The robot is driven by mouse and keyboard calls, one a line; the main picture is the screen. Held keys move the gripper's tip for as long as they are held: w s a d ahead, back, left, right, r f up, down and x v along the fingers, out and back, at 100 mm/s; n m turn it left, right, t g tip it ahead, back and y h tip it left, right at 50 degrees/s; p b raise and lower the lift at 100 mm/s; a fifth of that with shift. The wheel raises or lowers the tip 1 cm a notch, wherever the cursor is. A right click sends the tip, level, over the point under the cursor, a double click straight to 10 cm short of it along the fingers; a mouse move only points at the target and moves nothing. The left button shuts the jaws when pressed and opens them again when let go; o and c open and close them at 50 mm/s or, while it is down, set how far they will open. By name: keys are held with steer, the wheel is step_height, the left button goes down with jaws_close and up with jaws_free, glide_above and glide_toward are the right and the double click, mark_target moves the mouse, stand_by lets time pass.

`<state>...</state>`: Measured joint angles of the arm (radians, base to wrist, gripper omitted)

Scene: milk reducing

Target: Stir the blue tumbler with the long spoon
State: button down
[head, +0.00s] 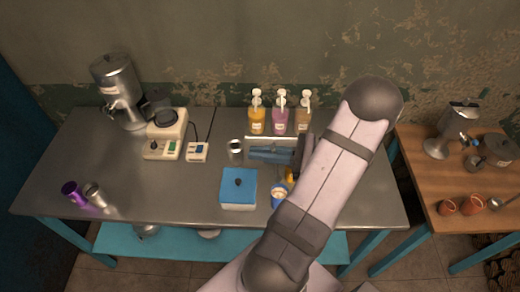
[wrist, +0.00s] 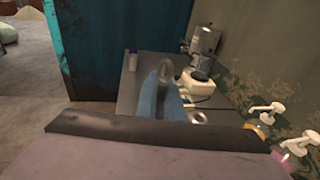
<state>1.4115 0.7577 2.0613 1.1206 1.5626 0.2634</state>
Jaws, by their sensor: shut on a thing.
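The blue tumbler (head: 277,203) stands upright near the table's front edge in the head view, with pale contents at its mouth. It is right of the blue box and partly beside my arm. My gripper (head: 254,153) points left, behind the tumbler and apart from it. In the wrist view my gripper (wrist: 166,96) shows two blue fingers close around a blurred grey, rounded piece, which appears to be the long spoon (wrist: 167,73). The rest of the spoon cannot be made out.
A steel cup (head: 235,150) stands just left of my fingertips. The lidded blue box (head: 238,193) is in front. Pump bottles (head: 280,121) line the back. A scale-like appliance (head: 165,130) stands behind left. The table's left middle is clear.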

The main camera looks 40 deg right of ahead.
steer(key=shift+f, duration=0.15)
step_height(320, 180, down, 11)
steer(key=b, duration=0.8)
steer(key=shift+s+d+b, duration=0.3)
steer(key=shift+s+d, duration=0.1)
steer(key=shift+w+a, duration=0.1)
stand_by(0.6)
